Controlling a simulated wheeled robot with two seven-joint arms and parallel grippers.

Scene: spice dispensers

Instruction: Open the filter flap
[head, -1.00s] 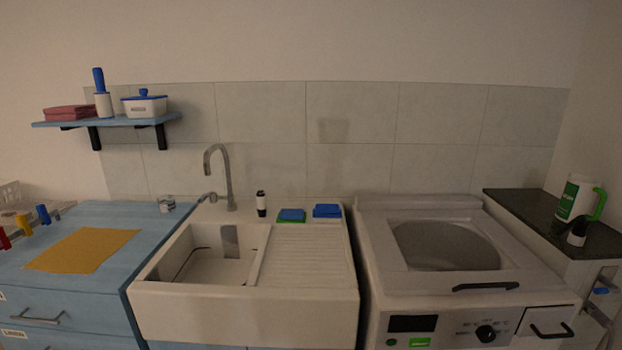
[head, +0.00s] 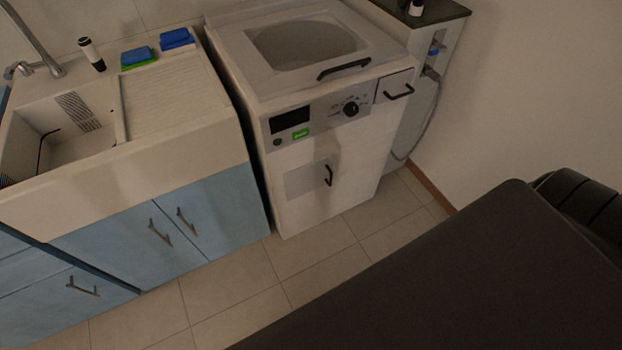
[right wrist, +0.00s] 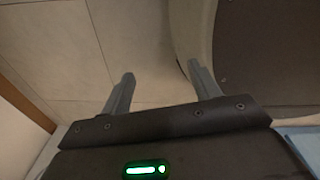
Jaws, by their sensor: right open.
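The filter flap (head: 306,181) is a pale square panel low on the front of the white washing machine (head: 362,152), with a black upright handle (head: 329,175) at its right side. It looks closed and flush with the front. My right gripper (right wrist: 163,80) shows only in the right wrist view, with its two grey fingers apart and nothing between them. Pale floor tiles lie beyond the fingers, and no flap is recognisable in that view. My left gripper is not in view.
The sink (head: 70,155) above blue cabinets (head: 165,235) stands left of the machine. A drawer with a black handle (head: 398,91) is at its upper right. A grey hose (head: 425,125) hangs on the right. Tiled floor (head: 300,262) in front is clear. A large dark part of mine fills the lower right.

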